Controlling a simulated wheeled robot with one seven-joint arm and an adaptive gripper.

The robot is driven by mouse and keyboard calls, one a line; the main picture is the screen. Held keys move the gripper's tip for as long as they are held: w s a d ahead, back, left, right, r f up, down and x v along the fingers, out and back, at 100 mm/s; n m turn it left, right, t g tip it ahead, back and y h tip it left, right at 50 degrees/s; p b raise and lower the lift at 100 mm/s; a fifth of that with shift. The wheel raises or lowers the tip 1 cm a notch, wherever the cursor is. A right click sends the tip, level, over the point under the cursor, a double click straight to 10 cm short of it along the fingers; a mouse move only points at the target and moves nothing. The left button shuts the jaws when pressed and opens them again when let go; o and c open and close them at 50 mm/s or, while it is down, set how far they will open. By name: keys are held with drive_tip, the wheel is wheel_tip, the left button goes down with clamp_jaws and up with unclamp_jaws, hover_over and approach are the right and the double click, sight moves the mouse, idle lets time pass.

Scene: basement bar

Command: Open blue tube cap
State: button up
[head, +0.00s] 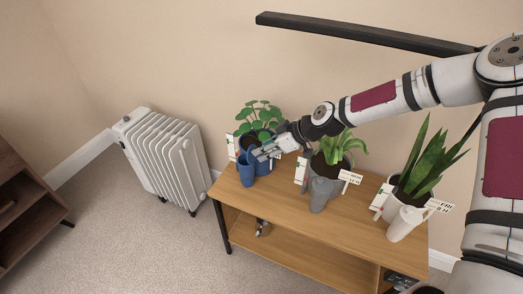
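A blue tube-shaped container (246,172) stands upright at the left end of the wooden table, in front of a blue pot (264,167) with a round-leaved plant. My gripper (262,153) reaches in from the right, with its fingertips by the top of the blue tube and partly over the blue pot. The tube's cap is too small and too covered to make out. I cannot tell whether the fingers touch the tube or how far apart they are.
A grey pot with a leafy plant (331,148) and a grey container (320,194) stand mid-table. A white container (404,224) and a snake plant (430,165) stand at right. Small labels stand by the pots. A white radiator (165,160) is left of the table (290,223).

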sight(253, 156)
drive_tip(key=shift+x, duration=1.15)
clamp_jaws()
drive_tip(key=y+b, duration=0.1)
drive_tip(key=b, duration=0.1)
drive_tip(key=d+f+t+y+b, duration=0.1)
drive_tip(key=b, duration=0.1)
drive_tip(key=shift+s+d+f+y, duration=0.25)
drive_tip(key=shift+f+y, duration=0.05)
drive_tip(key=shift+s+d+y+b, duration=0.2)
drive_tip(key=shift+y+b, duration=0.4)
drive_tip(key=shift+b, duration=0.3)
drive_tip(key=shift+r, duration=0.1)
